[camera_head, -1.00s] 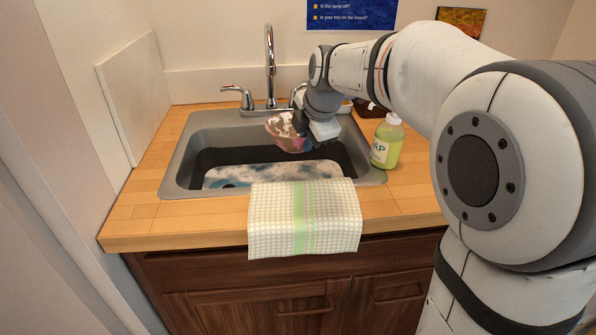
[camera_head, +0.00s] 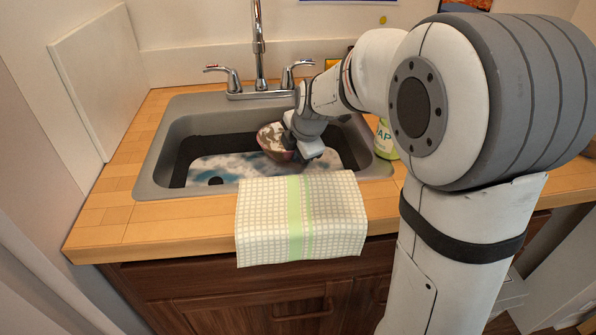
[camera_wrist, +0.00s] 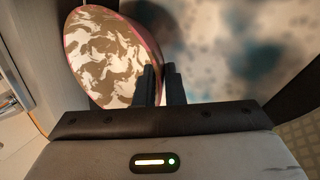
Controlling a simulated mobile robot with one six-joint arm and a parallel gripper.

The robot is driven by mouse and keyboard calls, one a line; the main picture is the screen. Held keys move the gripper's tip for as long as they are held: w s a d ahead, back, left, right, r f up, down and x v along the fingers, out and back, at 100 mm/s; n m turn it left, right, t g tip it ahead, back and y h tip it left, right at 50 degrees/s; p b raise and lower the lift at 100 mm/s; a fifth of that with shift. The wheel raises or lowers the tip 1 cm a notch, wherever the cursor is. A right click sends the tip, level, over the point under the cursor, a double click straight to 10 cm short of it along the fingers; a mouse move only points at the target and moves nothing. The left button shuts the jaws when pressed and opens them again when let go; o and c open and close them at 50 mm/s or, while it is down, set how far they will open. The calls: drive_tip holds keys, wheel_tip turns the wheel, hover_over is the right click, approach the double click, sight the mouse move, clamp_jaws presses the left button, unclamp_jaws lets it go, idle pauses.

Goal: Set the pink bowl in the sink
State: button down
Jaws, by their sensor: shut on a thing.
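The pink bowl (camera_head: 272,142) has a brown and white patterned inside and is tilted, low within the sink (camera_head: 160,155). My gripper (camera_head: 307,155) is at the bowl's right side, shut on its rim. In the wrist view the bowl (camera_wrist: 100,55) fills the upper left, and the fingers of my gripper (camera_wrist: 160,85) close on its pink edge. The sink's bottom has a blue and white mottled look. I cannot tell whether the bowl touches it.
A checked towel (camera_head: 270,220) with a green stripe hangs over the front counter edge. A soap bottle (camera_head: 385,140) stands right of the sink, partly behind my arm. The faucet (camera_head: 259,50) rises behind the sink. The sink's left part is free.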

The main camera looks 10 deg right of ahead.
drive_tip(key=shift+f+b, duration=0.4)
drive_tip(key=shift+f, duration=2.25)
drive_tip(key=shift+f, duration=0.2)
drive_tip(key=c, duration=1.5)
unclamp_jaws()
drive_tip(key=shift+r, duration=0.1)
drive_tip(key=shift+r, duration=0.3)
drive_tip(key=p+v, duration=0.1)
drive_tip(key=v, duration=1)
drive_tip(key=shift+s+r+p, duration=0.2)
drive_tip(key=shift+r+p, duration=0.05)
drive_tip(key=shift+p, duration=0.05)
